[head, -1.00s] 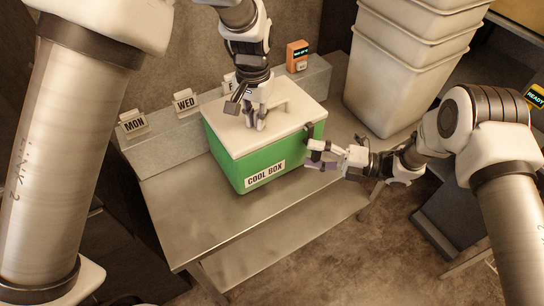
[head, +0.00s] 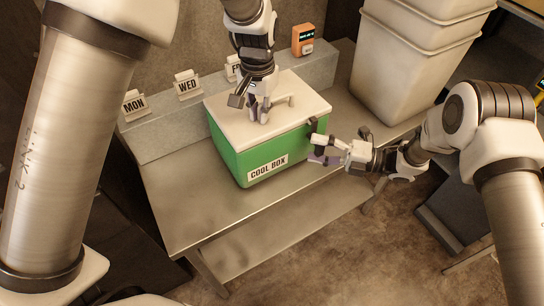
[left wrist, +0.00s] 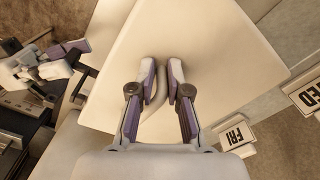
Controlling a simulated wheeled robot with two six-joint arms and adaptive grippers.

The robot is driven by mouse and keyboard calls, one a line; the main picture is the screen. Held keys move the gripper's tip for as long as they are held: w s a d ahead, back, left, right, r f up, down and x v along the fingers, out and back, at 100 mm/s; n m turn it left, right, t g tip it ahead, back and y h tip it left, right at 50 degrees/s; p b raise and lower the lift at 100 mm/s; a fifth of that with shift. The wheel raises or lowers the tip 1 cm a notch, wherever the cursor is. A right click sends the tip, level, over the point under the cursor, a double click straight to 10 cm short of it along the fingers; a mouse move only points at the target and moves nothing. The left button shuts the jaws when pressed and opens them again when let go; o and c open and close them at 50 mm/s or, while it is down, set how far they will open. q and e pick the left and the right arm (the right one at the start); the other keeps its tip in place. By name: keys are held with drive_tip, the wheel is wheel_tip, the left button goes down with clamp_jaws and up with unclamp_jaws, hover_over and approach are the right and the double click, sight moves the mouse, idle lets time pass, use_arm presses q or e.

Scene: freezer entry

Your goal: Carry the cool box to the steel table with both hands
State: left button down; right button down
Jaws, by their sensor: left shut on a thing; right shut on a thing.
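The cool box (head: 286,148) is green with a pale lid (head: 225,115) and a "COOL BOX" label. It is level, over or on a metal table (head: 195,205); I cannot tell whether its base touches the top. My left gripper (head: 260,114) points down and is shut on the grey lid handle (head: 284,99). The left wrist view shows its fingers (left wrist: 163,80) on either side of that handle (left wrist: 157,104). My right gripper (head: 314,149) comes from the right and is shut on the dark handle (head: 312,126) on the box's right side.
Behind the box a grey ledge (head: 160,140) carries day cards (head: 187,87) and an orange device (head: 303,40). Stacked pale bins (head: 405,75) stand at the back right. The table front is bare, with a lower shelf (head: 265,235) and open floor (head: 390,265) beyond.

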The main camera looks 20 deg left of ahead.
use_arm(q)
drive_tip(key=c, duration=1.4)
unclamp_jaws()
drive_tip(key=shift+f, duration=0.2)
use_arm(e)
drive_tip(key=c, duration=0.5)
unclamp_jaws()
drive_tip(key=shift+a+f, duration=0.1)
drive_tip(key=shift+f, duration=0.05)
drive_tip(key=shift+c, duration=0.2)
use_arm(q)
drive_tip(key=shift+o, duration=1.3)
use_arm(e)
drive_tip(key=shift+o, duration=1.4)
use_arm(q)
drive_tip(key=shift+s+r, duration=0.15)
use_arm(e)
drive_tip(key=shift+s, duration=0.15)
use_arm(q)
drive_tip(key=o, duration=0.8)
